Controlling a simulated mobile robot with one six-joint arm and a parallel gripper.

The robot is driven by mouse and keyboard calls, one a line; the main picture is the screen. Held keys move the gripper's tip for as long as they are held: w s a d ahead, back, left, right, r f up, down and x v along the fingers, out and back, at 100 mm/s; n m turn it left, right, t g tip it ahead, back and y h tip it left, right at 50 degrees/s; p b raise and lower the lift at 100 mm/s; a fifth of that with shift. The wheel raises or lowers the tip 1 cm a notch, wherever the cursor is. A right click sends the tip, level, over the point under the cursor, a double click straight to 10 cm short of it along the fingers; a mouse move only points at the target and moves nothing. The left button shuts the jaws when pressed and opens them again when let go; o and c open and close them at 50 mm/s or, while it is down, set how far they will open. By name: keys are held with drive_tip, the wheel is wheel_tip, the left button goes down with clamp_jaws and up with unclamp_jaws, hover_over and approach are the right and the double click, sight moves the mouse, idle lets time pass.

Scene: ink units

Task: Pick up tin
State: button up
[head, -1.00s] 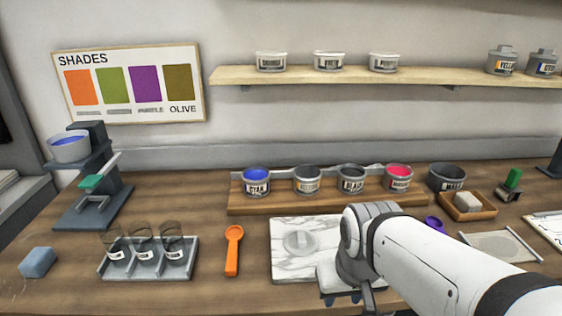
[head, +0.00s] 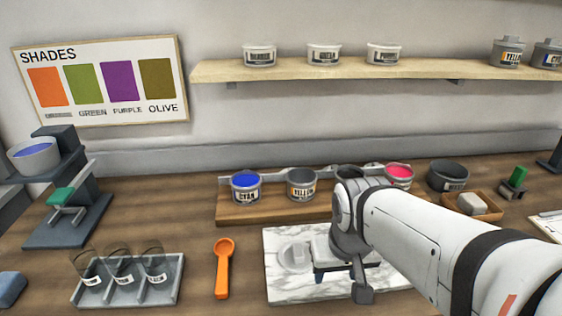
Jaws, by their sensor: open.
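Several tins stand in the wooden rack: a cyan tin (head: 246,189) with blue ink, a yellow tin (head: 301,187) whose contents look dark, a black tin (head: 349,173) partly hidden behind my arm, and a magenta tin (head: 398,177) with bright pink ink. A dark grey tin (head: 447,177) stands right of the rack. I cannot tell which tin is meant. My gripper (head: 332,270) is open over the marble slab (head: 295,288), in front of the rack and apart from the tins. My wrist hides part of its fingers.
A grey glass muller (head: 294,256) lies on the slab, close left of my gripper. An orange spoon (head: 223,268), a tray of glasses (head: 170,294) and a press-like stand (head: 68,225) are further left. A shelf (head: 350,68) holds more tins above.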

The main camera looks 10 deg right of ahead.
sight(302, 184)
drive_tip(key=o, duration=0.6)
drive_tip(key=w+r+m+h+p, duration=0.1)
drive_tip(key=w+r+m+p, duration=0.2)
drive_tip(key=w, duration=1.2)
drive_tip(key=shift+d+r, duration=0.2)
drive_tip(key=shift+r, duration=0.65)
drive_tip(key=o, duration=0.4)
drive_tip(key=w+m+p, duration=0.1)
drive_tip(key=w, duration=0.3)
drive_tip(key=w+m, duration=0.1)
drive_tip(key=w, duration=0.3)
drive_tip(key=w+m+p, duration=0.1)
drive_tip(key=w, duration=0.3)
drive_tip(key=shift+a+f+h+p, duration=0.3)
drive_tip(key=shift+f+h, duration=0.1)
drive_tip(key=shift+w+d+f+m+p, duration=0.1)
drive_tip(key=shift+w+f+m+p, duration=0.4)
drive_tip(key=shift+w+f, duration=1.25)
drive_tip(key=shift+w+d+f+m+p, duration=0.2)
drive_tip(key=shift+w+f+p, duration=0.5)
drive_tip(key=shift+w+f, duration=1)
drive_tip(key=shift+w+d+f+m+p, duration=0.1)
drive_tip(key=shift+w+f+m+p, duration=0.4)
drive_tip(key=shift+w+f, duration=1.25)
